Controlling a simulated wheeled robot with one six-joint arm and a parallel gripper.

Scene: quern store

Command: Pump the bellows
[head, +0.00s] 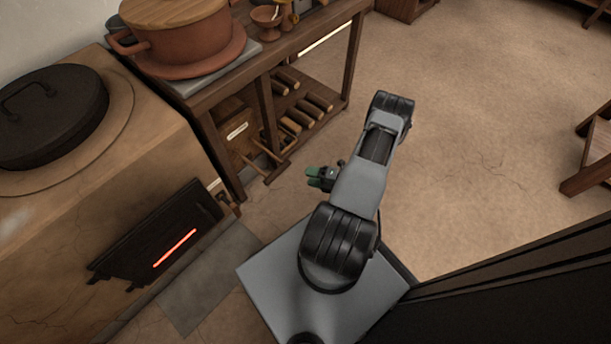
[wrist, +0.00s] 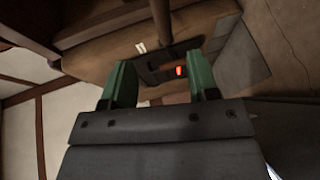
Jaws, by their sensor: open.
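No bellows shows clearly enough for me to name it with certainty. A wooden piece with a pale plate (head: 238,132) stands under the left end of the wooden bench, beside the stove, with bar-like wooden parts (head: 268,158) low in front of it. I cannot tell whether these belong to the bellows. My gripper (head: 315,178) is to the right of these parts, apart from them, with its green fingers pointing left. In the wrist view my gripper (wrist: 161,75) is open and empty, and the stove's dark door with its glowing slot (wrist: 181,71) lies beyond the fingers.
The clay stove (head: 150,165) has a dark firebox door (head: 155,235) and a black lid (head: 50,115). The bench (head: 310,38) carries a clay pot (head: 185,45); several wooden rolls (head: 310,108) lie on its lower shelf. Open floor (head: 480,130) spreads right.

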